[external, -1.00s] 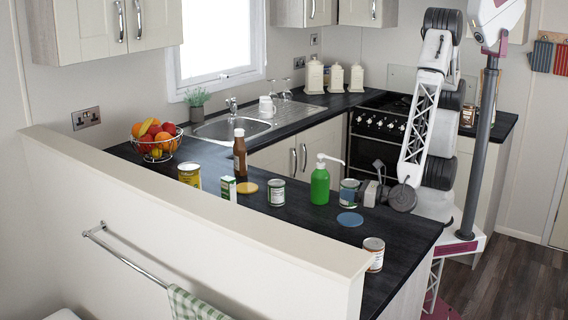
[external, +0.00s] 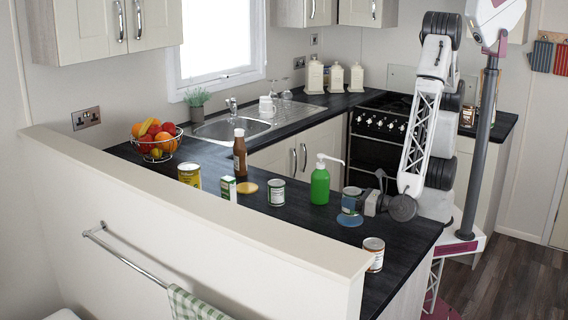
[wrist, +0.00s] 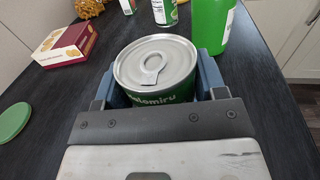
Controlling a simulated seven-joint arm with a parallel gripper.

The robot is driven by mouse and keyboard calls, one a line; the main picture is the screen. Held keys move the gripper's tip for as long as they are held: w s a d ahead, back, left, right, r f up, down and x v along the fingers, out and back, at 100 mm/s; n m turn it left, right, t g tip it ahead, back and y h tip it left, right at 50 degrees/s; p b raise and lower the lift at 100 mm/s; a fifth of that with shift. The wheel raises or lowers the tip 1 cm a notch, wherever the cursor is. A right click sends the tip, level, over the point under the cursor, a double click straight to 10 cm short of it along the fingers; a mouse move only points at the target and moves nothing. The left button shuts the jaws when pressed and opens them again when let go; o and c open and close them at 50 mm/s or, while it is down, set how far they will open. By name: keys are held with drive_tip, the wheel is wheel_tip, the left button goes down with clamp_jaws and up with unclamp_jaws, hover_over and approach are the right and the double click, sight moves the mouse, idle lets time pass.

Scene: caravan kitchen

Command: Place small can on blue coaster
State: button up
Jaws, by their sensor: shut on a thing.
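The small can (external: 351,201) has a silver lid with a pull ring and a green label. My gripper (external: 368,203) is shut on it. In the wrist view the can (wrist: 157,75) stands upright between the two blue-grey fingers (wrist: 157,82). The blue coaster (external: 349,221) lies on the dark worktop. In the external view the can's base overlaps the coaster's back part. I cannot tell whether they touch. The coaster does not show in the wrist view.
A green pump bottle (external: 320,185) stands left of the can. Another can (external: 373,255) stands nearer, by the worktop edge. The wrist view shows a red-and-cream box (wrist: 65,43) and a green disc (wrist: 14,121).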

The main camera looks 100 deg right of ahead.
drive_tip(key=shift+f, duration=1)
drive_tip(key=shift+f, duration=0.15)
drive_tip(key=o, duration=1)
drive_tip(key=shift+o, duration=0.2)
drive_tip(key=shift+a, duration=0.1)
drive_tip(key=shift+v, duration=5.95)
